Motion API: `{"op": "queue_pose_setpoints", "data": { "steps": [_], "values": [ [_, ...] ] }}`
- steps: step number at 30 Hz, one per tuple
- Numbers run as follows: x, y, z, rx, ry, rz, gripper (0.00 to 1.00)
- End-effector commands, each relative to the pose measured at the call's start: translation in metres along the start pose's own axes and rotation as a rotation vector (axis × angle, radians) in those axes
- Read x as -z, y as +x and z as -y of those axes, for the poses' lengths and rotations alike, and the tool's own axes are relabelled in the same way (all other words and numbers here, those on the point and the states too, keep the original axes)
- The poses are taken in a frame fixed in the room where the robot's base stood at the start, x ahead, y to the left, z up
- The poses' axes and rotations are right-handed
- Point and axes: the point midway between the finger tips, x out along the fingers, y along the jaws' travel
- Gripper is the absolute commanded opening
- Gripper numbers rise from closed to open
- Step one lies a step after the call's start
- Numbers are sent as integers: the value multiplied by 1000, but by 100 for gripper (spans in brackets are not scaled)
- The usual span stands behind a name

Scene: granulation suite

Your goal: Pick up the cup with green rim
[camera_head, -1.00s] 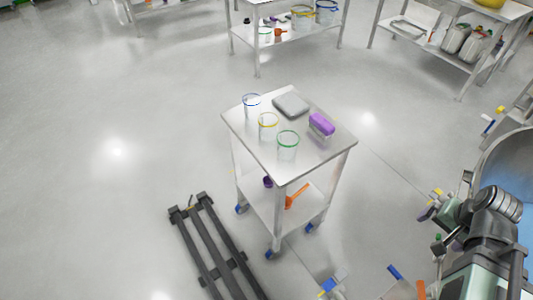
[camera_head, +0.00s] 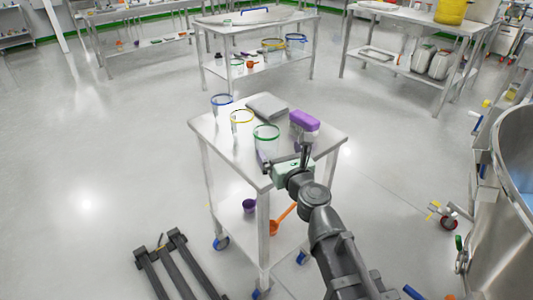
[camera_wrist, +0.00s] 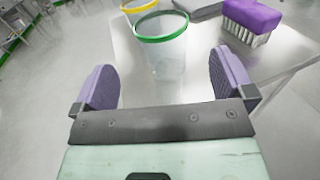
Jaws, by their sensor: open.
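The clear cup with the green rim (camera_head: 266,138) stands upright on the small steel cart top (camera_head: 222,138), near its front edge. In the wrist view the green-rimmed cup (camera_wrist: 163,50) is ahead of my gripper (camera_wrist: 165,80), roughly centred between the two purple finger pads. My gripper is open with nothing between its pads. In the head view my gripper (camera_head: 285,158) is at the cart's front right side, close to the cup; the exact gap between them is hard to tell.
A yellow-rimmed cup (camera_head: 242,121) and a blue-rimmed cup (camera_head: 222,104) stand behind and left of it. A grey block (camera_head: 267,106) and a purple brush (camera_head: 304,121) lie at the back and right. Dark rails (camera_head: 180,265) are on the floor at left; a steel vessel (camera_head: 507,190) is at right.

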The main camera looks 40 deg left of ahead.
Motion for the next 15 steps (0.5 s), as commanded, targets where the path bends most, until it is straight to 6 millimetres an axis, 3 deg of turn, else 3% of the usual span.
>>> {"op": "queue_pose_setpoints", "data": {
  "steps": [6,12,15],
  "values": [
    [-1,45,1,-1,-4,0,100],
    [-1,53,0,-1,-5,0,100],
    [-2,66,1,-1,-6,0,100]
  ]
}}
